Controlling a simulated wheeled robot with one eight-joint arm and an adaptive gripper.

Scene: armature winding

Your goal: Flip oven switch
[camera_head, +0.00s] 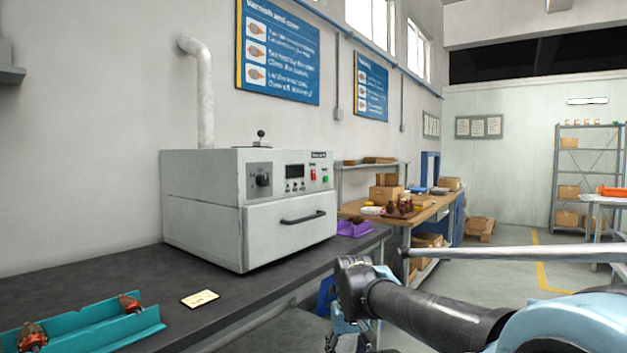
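A grey box oven (205,215) stands on the dark bench against the left wall. Its front panel has a black knob (263,180), a small dark display (295,171), a red switch (312,175) and a green button (325,179). Whether the red switch is on or off is too small to tell. The oven door, with a black bar handle (303,217), is shut. My gripper (345,340) is low at the bottom edge, right of and below the oven, apart from it and partly cut off by the frame. Its finger opening is unclear.
A teal tray (95,335) with red-and-copper armatures and a cream card (200,299) lie on the dark bench (250,295). A purple bin (354,229) sits just right of the oven. A wooden workbench (425,212) with boxes stands beyond. Floor at right is open.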

